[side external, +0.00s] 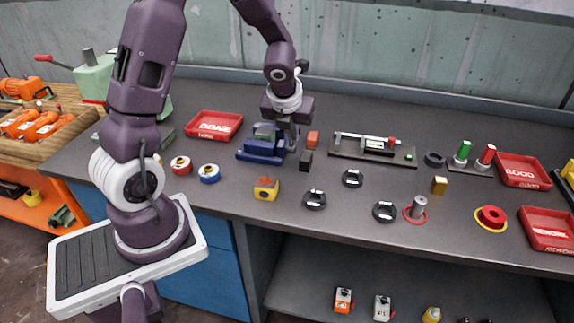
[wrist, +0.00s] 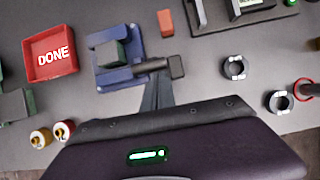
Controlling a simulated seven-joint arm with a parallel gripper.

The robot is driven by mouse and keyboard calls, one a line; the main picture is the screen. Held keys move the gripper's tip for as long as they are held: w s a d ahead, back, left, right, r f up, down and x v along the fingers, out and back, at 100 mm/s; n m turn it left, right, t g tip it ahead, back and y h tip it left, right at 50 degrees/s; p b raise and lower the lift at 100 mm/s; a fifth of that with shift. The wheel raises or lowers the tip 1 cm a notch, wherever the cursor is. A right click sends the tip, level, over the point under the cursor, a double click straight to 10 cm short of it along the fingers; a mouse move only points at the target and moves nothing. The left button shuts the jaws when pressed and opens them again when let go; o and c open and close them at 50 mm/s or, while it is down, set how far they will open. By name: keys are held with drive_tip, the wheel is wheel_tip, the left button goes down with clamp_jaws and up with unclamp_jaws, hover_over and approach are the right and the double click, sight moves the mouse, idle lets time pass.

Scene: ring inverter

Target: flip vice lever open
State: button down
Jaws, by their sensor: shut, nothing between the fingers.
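The blue vice (side external: 258,153) stands on the bench under my arm, and it also shows in the wrist view (wrist: 105,75). A dark green block (wrist: 112,54) sits in it. The vice lever (wrist: 152,66) sticks out to the right of the vice in the wrist view and ends in a black handle (wrist: 176,66); the handle shows in the side view (side external: 306,161). My gripper (side external: 293,147) is shut and empty, pointing down beside the vice. In the wrist view its fingertips (wrist: 158,80) are close to the lever; whether they touch it I cannot tell.
An orange block (side external: 313,138) lies just right of the vice. A red DONE tray (side external: 214,126) stands to the left, with red (side external: 181,165) and blue (side external: 209,173) round pieces in front. A yellow piece (side external: 266,190) and several black rings lie nearer the front edge. A gauge fixture (side external: 372,150) stands right.

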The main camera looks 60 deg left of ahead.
drive_tip(key=shift+w+a+r, duration=0.4)
drive_tip(key=shift+w+a, duration=0.05)
drive_tip(key=shift+a, duration=0.1)
drive_tip(key=shift+w+a+r, duration=0.35)
drive_tip(key=shift+w+a, duration=0.05)
drive_tip(key=shift+a, duration=0.15)
drive_tip(key=shift+w+a, duration=0.1)
wheel_tip(320, 180, up, 7)
drive_tip(key=w+a, duration=0.1)
drive_tip(key=shift+w+a, duration=0.2)
drive_tip(key=shift+w, duration=0.2)
drive_tip(key=shift+r, duration=0.1)
